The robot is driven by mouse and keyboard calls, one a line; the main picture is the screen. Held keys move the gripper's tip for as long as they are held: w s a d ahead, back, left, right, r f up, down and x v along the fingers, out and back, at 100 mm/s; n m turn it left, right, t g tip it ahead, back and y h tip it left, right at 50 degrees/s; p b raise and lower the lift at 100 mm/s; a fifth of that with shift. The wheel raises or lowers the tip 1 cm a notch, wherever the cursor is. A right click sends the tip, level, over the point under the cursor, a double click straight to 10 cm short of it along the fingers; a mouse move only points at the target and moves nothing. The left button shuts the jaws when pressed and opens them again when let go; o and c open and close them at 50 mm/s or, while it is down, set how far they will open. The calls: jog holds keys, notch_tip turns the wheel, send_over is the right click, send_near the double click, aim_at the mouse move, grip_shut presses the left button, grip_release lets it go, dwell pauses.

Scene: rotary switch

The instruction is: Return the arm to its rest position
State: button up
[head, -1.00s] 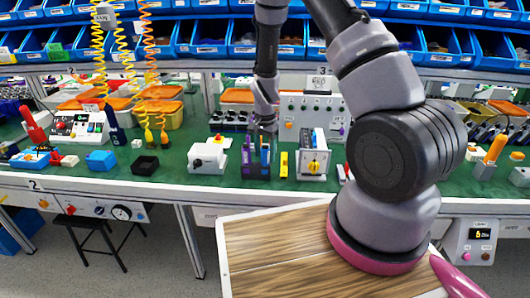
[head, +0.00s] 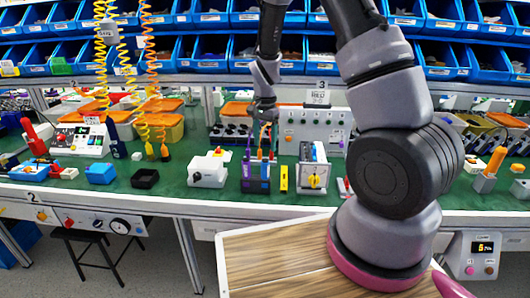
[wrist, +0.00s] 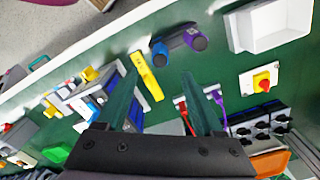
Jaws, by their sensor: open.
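A white rotary switch box (head: 312,166) with a yellow knob on its front stands upright on the green bench. Another white box (head: 208,168) with a dark knob stands further left. My gripper (head: 264,112) is above the bench, behind and over a purple-and-blue holder with upright tools (head: 256,172), left of the switch box. In the wrist view my gripper (wrist: 162,100) has its two dark green fingers wide apart, with nothing held between them. The wrist view looks down on the bench top, with a yellow block (wrist: 146,75) just beyond the fingers.
Blue bins (head: 256,52) line the shelves behind the bench. Coiled yellow hoses (head: 127,70) hang at the left. A grey panel (head: 312,130) stands behind the switch box.

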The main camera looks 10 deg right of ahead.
jog(key=s+d+r+n+t+y, duration=0.15)
jog(key=s+r, duration=0.25)
jog(key=r, duration=0.7)
jog(key=s+d+r+n+t+y, duration=0.1)
jog(key=s+d+r+t, duration=0.15)
jog(key=r, duration=0.85)
jog(key=s+d+r+n+t, duration=0.1)
jog(key=s+r, duration=0.4)
jog(key=s, duration=0.3)
jog(key=s+r+n+t, duration=0.2)
jog(key=s+r, duration=0.4)
jog(key=s, duration=0.2)
jog(key=shift+d, duration=0.4)
jog(key=shift+w+h, duration=0.1)
jog(key=shift+h, duration=0.15)
